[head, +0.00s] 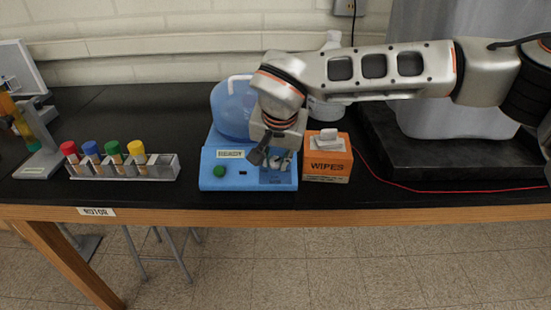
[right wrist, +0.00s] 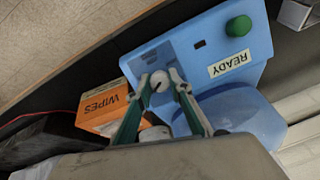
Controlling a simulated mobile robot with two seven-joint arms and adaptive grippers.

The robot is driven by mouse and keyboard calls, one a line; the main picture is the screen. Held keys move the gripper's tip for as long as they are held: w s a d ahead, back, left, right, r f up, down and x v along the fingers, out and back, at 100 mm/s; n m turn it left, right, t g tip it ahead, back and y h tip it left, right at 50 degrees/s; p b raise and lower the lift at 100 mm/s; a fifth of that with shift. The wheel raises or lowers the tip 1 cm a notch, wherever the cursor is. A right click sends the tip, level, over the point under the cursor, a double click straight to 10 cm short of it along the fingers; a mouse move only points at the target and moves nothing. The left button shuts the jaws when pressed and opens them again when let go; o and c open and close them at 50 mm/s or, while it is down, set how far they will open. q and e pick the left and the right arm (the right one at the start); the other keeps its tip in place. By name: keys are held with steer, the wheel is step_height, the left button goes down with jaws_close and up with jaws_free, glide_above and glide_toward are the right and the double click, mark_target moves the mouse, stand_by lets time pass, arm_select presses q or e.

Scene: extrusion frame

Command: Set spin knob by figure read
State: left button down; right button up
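The blue machine with a READY label (head: 222,172) stands on the black bench. It has a green button (head: 219,171), a small dark slot and a rounded blue lid (head: 232,108). The white round knob (right wrist: 160,82) with a dark mark shows on its panel in the right wrist view; in the head view my gripper hides it. My right gripper (head: 272,160) is over the panel's right side, pointing down. In the right wrist view its fingers (right wrist: 160,76) stand on either side of the knob, partly open; firm contact cannot be seen. My left gripper is out of view.
An orange WIPES box (head: 327,167) stands close to the machine's right. A rack (head: 125,171) with several coloured-cap tubes is to its left. A white bottle (head: 325,108) stands behind my right arm. A red cord (head: 430,189) crosses the bench at right. A ROTOR label (head: 97,211) is on the bench edge.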

jaws_close()
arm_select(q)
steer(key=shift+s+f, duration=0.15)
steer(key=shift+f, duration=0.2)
